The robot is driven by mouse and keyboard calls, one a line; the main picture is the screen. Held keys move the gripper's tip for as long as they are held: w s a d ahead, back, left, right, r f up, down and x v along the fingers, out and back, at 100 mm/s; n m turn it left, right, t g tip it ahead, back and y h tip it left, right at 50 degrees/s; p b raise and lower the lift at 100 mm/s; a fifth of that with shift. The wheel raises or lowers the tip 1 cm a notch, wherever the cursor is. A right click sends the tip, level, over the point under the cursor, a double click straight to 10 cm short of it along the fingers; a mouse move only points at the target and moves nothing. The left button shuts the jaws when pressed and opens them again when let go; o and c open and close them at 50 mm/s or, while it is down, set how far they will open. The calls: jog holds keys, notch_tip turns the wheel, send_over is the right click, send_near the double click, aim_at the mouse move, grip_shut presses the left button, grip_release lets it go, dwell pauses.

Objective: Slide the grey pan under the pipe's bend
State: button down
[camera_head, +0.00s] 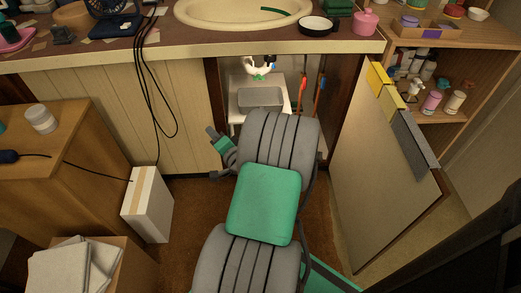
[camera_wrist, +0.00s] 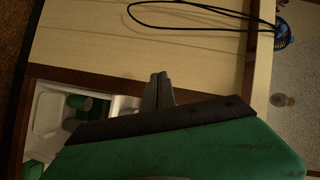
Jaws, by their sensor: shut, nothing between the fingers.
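The grey pan (camera_head: 260,97) is a shallow rectangular tray inside the open cabinet under the sink. It sits on a pale surface, below and close to the white pipe's bend (camera_head: 257,70) in the head view; how far under the bend it reaches I cannot tell. My gripper (camera_head: 211,131) is at the left edge of the opening, left of and nearer than the pan, apart from it. Its fingers (camera_wrist: 159,77) are together and empty in the wrist view. My arm hides the lower part of the opening. The wrist view shows pale and green shapes inside that I cannot identify surely.
The cabinet door (camera_head: 375,170) stands open on the right, with yellow and grey pieces over its top edge. The panelled cabinet front (camera_head: 160,105) is left of the opening. A white box (camera_head: 147,204) stands on the floor at left. Red-handled tools (camera_head: 319,92) hang inside at right.

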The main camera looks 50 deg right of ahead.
jog(key=s+d+f+m+g+h+b, duration=0.4)
jog(key=s+d+f+m+h, duration=0.55)
jog(key=s, duration=0.35)
jog(key=p+x, duration=0.7)
jog(key=x, duration=0.7)
jog(key=shift+w+f+m+y, duration=0.35)
jog(key=shift+f+m, duration=0.1)
jog(key=shift+f, duration=0.2)
jog(key=shift+a, duration=0.1)
